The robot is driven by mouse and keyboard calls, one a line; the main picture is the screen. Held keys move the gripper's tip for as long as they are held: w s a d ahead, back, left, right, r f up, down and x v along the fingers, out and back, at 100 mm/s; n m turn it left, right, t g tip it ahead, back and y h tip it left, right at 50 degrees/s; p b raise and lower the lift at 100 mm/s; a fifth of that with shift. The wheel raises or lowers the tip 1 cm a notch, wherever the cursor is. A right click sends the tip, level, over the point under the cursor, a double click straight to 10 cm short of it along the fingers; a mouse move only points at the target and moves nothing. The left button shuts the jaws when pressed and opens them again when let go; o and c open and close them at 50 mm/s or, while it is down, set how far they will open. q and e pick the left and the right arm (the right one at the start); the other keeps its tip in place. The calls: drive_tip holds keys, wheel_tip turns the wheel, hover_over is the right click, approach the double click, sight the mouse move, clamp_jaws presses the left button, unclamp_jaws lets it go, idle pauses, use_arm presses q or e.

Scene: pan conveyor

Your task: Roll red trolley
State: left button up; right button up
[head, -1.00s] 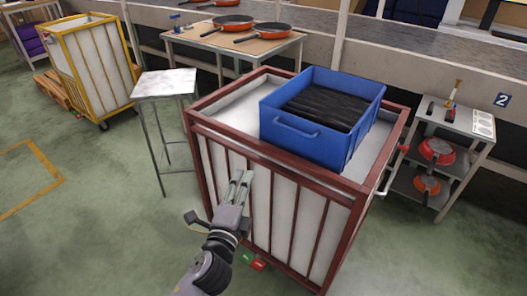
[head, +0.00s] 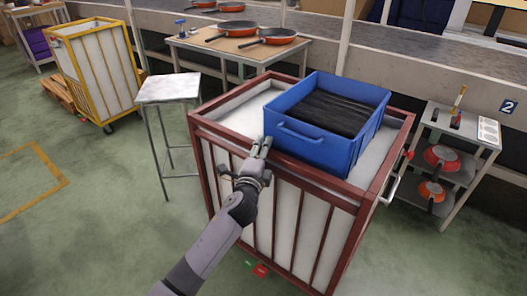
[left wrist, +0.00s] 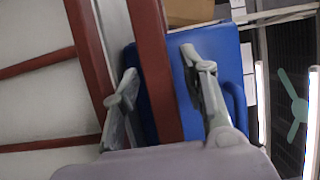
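The red trolley (head: 283,175) has a dark red frame, pale panels and a white inside. It stands upright on the floor in the middle of the head view. My left gripper (head: 258,147) is at its near top rail, towards the left. In the left wrist view a red rail (left wrist: 153,85) passes between the two spread fingers of my left gripper (left wrist: 162,80). I cannot tell whether either finger touches it. A blue crate (head: 305,147) with dark contents sits on the trolley's top. My right gripper is not in view.
A small white-topped stand (head: 168,88) is close to the trolley's left. A grey shelf cart (head: 470,137) with red pans is at its right. A table (head: 215,46) with pans stands behind, and a yellow trolley (head: 92,75) far left. Floor in front left is clear.

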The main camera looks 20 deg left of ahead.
use_arm(q)
clamp_jaws()
idle(0.6)
idle(0.4)
